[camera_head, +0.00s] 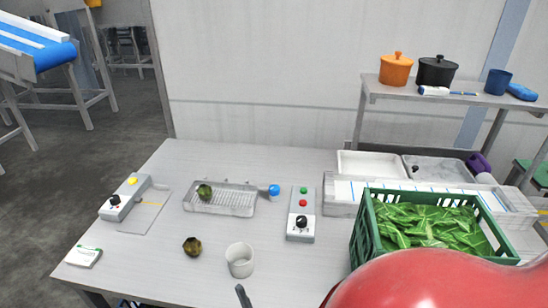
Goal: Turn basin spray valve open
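No part is marked as the basin spray valve, and I cannot tell for sure which one it is. A blue knob (273,190) sits at the right end of a shallow wire-like metal tray (232,210). A grey control box (300,233) stands right of it with a black knob (302,222), a red button and a green button. A grey basin (445,172) at the back right has a small dark fitting (415,168). A large red rounded shape, probably my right arm, fills the bottom right. A dark tip shows at the bottom edge; whose it is is unclear. No whole gripper shows.
A green crate (361,232) of leafy greens stands right, partly behind the red shape. A white cup (240,262), a brownish-green vegetable (192,246) and another control box (124,199) are on the table. A shelf (450,94) holds pots. The table's front left is mostly clear.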

